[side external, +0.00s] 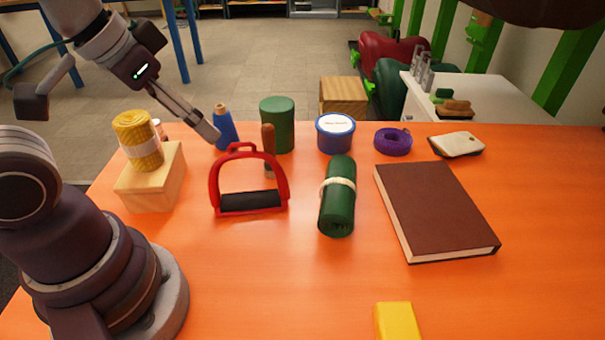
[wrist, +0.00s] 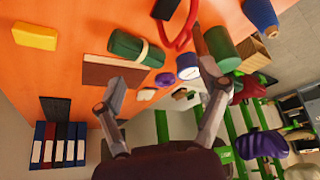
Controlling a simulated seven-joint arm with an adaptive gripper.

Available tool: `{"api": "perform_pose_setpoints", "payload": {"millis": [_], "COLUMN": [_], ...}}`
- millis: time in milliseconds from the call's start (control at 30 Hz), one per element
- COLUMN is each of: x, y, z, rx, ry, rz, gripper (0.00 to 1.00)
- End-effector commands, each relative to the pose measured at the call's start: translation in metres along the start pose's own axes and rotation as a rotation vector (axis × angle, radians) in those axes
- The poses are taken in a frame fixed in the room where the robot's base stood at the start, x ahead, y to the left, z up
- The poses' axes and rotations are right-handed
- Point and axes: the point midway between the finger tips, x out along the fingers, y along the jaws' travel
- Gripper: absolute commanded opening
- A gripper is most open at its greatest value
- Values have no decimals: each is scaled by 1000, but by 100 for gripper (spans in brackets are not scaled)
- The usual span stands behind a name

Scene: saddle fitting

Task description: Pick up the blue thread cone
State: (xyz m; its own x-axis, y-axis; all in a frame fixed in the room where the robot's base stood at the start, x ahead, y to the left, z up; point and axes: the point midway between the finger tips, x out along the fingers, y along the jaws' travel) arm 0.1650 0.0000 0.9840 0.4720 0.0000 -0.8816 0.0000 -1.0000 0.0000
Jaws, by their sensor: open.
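The blue thread cone (side external: 225,130) stands upright at the back left of the orange table, with a tan tip on top. It also shows at the upper right edge of the wrist view (wrist: 261,16), partly cut off. My gripper (side external: 209,134) is open and empty. In the side view its fingers slant down from the upper left, with the tips just left of the cone; I cannot tell whether they touch it. In the wrist view the spread fingers (wrist: 166,74) have the cone outside them, to the upper right.
A red stirrup (side external: 250,185), a wooden-handled tool (side external: 268,150) and a green cylinder (side external: 277,125) stand right of the cone. A yellow roll (side external: 138,140) sits on a wooden block (side external: 152,188) to its left. The front middle of the table is clear.

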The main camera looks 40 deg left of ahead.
Motion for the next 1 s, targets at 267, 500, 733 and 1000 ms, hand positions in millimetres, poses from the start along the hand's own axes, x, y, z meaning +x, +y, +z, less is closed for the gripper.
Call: {"api": "perform_pose_setpoints", "payload": {"millis": [267,500,733,1000], "x": [0,26,89,128], "y": [-2,-60,-151,-195], "z": [-4,-64,-91,-82], "rx": [-23,-445,-904,-1071], "ry": [-4,-70,-96,-89], "rz": [-6,-155,-396,-510], "gripper": [74,74,74,74]}}
